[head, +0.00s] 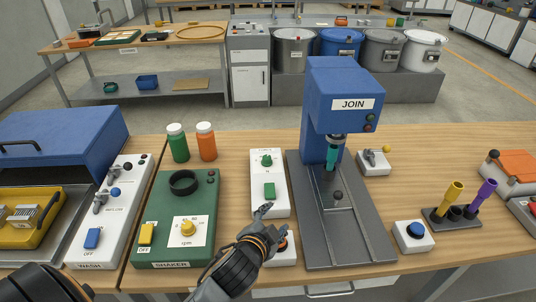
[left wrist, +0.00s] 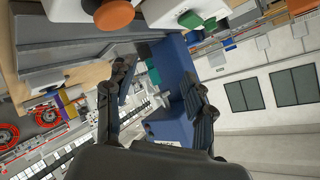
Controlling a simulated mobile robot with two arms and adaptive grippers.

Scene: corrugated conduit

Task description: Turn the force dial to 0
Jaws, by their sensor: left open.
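The force dial (head: 266,160) is a small green knob at the far end of a white panel (head: 257,207) left of the blue JOIN press. A green rocker (head: 269,190) sits nearer on the same panel. My left gripper (head: 265,222) is open and empty, near the panel's front end and short of the dial. In the left wrist view, the open fingers (left wrist: 162,92) point at the blue press. Green controls on a white housing (left wrist: 172,10) show at the top edge there; the dial's setting is too small to read. My right gripper is not in view.
The JOIN press (head: 343,90) stands just right of the panel. A white box with an orange button (head: 283,245) is partly hidden by my left gripper. The green SHAKER (head: 160,208) is to the left. Green and orange bottles (head: 206,143) stand behind it.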

